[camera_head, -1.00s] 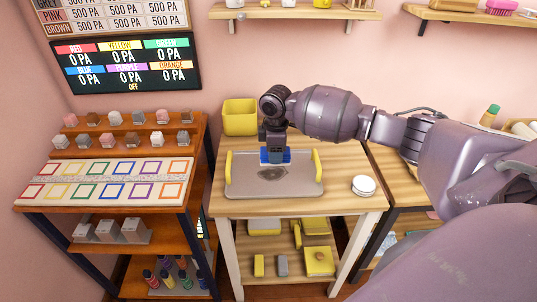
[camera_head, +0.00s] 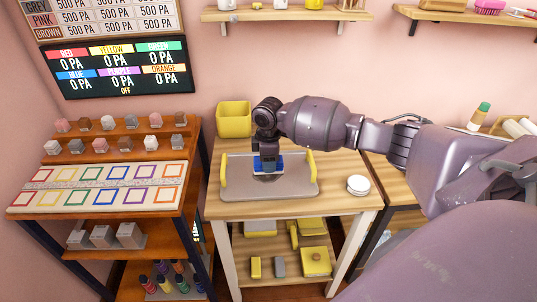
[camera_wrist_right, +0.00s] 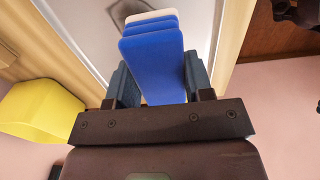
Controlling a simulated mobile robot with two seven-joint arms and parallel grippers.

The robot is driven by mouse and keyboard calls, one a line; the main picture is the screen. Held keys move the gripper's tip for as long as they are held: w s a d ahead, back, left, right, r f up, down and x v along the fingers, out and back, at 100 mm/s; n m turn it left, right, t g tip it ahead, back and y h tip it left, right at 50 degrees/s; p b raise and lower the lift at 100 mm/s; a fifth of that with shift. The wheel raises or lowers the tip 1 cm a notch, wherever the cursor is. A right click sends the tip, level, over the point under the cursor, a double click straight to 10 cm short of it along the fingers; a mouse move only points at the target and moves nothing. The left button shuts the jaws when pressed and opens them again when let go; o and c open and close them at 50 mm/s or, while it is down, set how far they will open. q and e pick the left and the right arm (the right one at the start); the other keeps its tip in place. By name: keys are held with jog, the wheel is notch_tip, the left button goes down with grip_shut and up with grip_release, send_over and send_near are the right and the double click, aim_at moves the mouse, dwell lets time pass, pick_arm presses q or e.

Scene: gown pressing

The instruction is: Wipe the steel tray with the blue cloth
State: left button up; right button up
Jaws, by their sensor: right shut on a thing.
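The steel tray (camera_head: 298,186) lies flat on the wooden table, with a yellow handle at each side. My right gripper (camera_head: 267,160) points down over the tray's middle. It is shut on the folded blue cloth (camera_head: 268,164), which also shows between the fingers in the right wrist view (camera_wrist_right: 153,65). The cloth is at or just above the tray; I cannot tell if it touches. A dark stain (camera_head: 266,178) shows just in front of the cloth, partly covered by it, and at the top of the right wrist view. My left gripper is out of view.
A yellow bin (camera_head: 234,119) stands behind the tray at the table's back left. A white round lid or dish (camera_head: 358,185) sits to the tray's right. A rack with a colour-square board (camera_head: 100,187) stands left. A wooden shelf (camera_head: 287,15) hangs above.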

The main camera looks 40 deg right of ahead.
notch_tip(320, 180, down, 4)
jog(key=shift+f+b, duration=0.15)
jog(key=shift+b, duration=0.35)
jog(key=w+d+b, duration=0.1)
jog(key=w, duration=0.1)
jog(key=w+d+b, duration=0.1)
jog(key=shift+w+d, duration=0.15)
jog(key=shift+w, duration=0.2)
jog(key=shift+w+d+b, duration=0.3)
jog(key=shift+w+b, duration=0.1)
jog(key=shift+w, duration=0.15)
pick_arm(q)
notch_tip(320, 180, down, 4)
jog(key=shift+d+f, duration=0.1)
pick_arm(e)
jog(key=shift+r, duration=0.2)
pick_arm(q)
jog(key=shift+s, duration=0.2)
